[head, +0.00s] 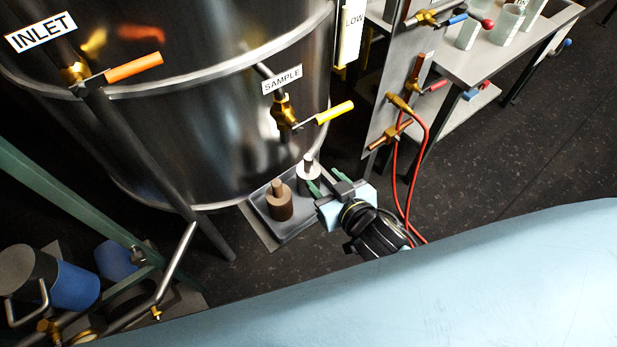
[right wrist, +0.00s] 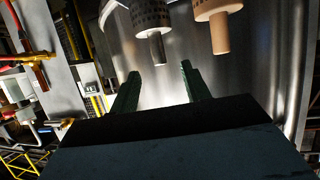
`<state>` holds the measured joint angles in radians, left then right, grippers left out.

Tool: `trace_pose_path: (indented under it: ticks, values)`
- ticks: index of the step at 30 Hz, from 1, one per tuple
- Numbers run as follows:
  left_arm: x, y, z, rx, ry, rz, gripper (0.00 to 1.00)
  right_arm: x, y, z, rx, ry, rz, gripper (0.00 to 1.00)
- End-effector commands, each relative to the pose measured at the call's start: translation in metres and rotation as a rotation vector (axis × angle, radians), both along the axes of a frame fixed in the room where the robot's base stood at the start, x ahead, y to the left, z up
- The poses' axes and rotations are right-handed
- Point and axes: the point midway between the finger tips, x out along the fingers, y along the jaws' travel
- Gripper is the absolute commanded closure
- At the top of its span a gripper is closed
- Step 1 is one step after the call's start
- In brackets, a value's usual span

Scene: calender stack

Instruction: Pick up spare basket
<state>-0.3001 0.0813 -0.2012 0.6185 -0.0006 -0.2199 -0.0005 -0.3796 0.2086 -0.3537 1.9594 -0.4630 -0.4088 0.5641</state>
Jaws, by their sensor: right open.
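Two short cylinders with upright stems stand on a small grey tray (head: 264,226) at the foot of the steel tank. One is silver-white (head: 308,178); the other is brown (head: 279,205), to its left. No label shows which is the spare basket. My right gripper (head: 320,182) is open and empty, close to the silver one's right side. In the right wrist view, the silver piece (right wrist: 152,14) has a perforated side, and its stem lies between the lines of my green fingers (right wrist: 160,75), beyond their tips. The brown piece (right wrist: 219,10) is to the right. My left gripper is not in view.
The big steel tank (head: 200,140) rises just behind the tray. A grey valve panel (head: 393,110) with red hoses (head: 420,150) stands to the right. A bench (head: 500,55) with glass vessels is at the back right. Dark floor (head: 480,165) is clear at right.

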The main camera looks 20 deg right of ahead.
Motion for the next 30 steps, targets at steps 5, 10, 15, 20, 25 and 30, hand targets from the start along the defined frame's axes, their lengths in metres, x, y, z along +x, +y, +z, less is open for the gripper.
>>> trace_pose_path:
  ticks: [5,10,15,20,25,30]
  values:
    - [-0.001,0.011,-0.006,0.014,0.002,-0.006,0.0,0.027,0.005,-0.012,0.0,0.0,0.0,0.53]
    - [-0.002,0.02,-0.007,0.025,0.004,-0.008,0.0,0.037,0.007,-0.016,0.001,0.001,0.0,0.53]
    - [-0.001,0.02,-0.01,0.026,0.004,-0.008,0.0,0.054,0.008,-0.021,-0.001,-0.001,0.002,0.53]
    - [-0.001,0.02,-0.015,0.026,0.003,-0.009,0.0,0.075,0.01,-0.03,-0.001,0.0,0.002,0.53]
    - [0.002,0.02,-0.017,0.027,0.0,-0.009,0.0,0.086,0.013,-0.034,0.0,0.001,0.001,0.53]
    - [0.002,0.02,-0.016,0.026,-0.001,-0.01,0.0,0.086,0.013,-0.033,0.0,0.001,0.001,0.53]
